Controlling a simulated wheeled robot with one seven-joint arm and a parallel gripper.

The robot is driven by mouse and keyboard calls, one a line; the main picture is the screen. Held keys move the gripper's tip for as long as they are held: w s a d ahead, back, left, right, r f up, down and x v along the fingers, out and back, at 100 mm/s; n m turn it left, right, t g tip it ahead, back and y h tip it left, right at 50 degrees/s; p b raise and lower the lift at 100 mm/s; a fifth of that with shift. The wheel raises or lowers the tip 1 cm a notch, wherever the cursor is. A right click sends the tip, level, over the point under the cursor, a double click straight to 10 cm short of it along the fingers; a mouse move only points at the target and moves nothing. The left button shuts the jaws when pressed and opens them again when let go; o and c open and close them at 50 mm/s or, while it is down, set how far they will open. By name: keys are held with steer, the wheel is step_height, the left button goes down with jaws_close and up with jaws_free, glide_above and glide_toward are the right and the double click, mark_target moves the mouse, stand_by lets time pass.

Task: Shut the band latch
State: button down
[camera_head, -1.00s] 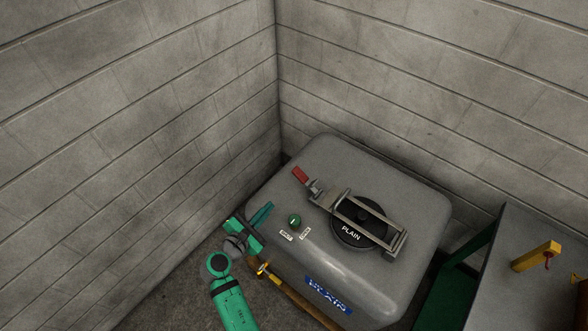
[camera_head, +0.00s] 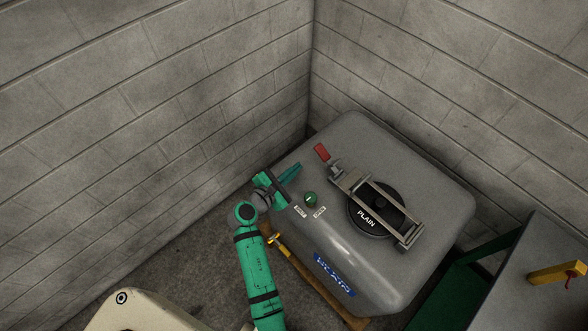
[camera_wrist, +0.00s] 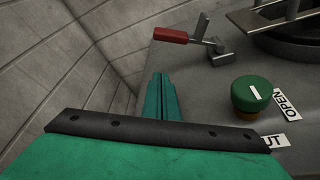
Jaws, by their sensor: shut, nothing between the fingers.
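The band latch has a red-gripped lever (camera_head: 322,152) on a small metal bracket, at the back left of the grey tank's top. It also shows at the top of the wrist view (camera_wrist: 170,35), its red end sticking out to the left. A metal strap frame (camera_head: 352,183) runs from the bracket across the black round lid marked PLAIN (camera_head: 366,217). My gripper (camera_head: 297,167) is shut and empty over the tank's left edge, left of the lever and apart from it. In the wrist view its green fingers (camera_wrist: 161,88) are together, below the red end.
A green knob (camera_head: 310,199) with OPEN and SHUT labels stands on the tank (camera_head: 400,275), close right of my gripper. Block walls (camera_head: 200,110) close off the left and back. A grey table (camera_head: 530,270) with a yellow bracket (camera_head: 557,272) stands at the right.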

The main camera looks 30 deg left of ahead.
mark_target(305, 165)
steer(key=x, duration=0.6)
steer(key=shift+w+f, duration=0.1)
steer(key=shift+w, duration=0.2)
steer(key=shift+w+d, duration=0.2)
steer(key=shift+w, duration=0.05)
steer(key=shift+s+d+r, duration=0.1)
steer(key=shift+d+r, duration=0.2)
steer(key=shift+r, duration=0.25)
steer(key=shift+s+d+r, duration=0.1)
steer(key=shift+d+r, duration=0.15)
steer(key=shift+r, duration=0.35)
steer(key=shift+s+d+r, duration=0.15)
steer(key=shift+d+r, duration=0.15)
steer(key=shift+r, duration=0.25)
steer(key=shift+a+r, duration=0.1)
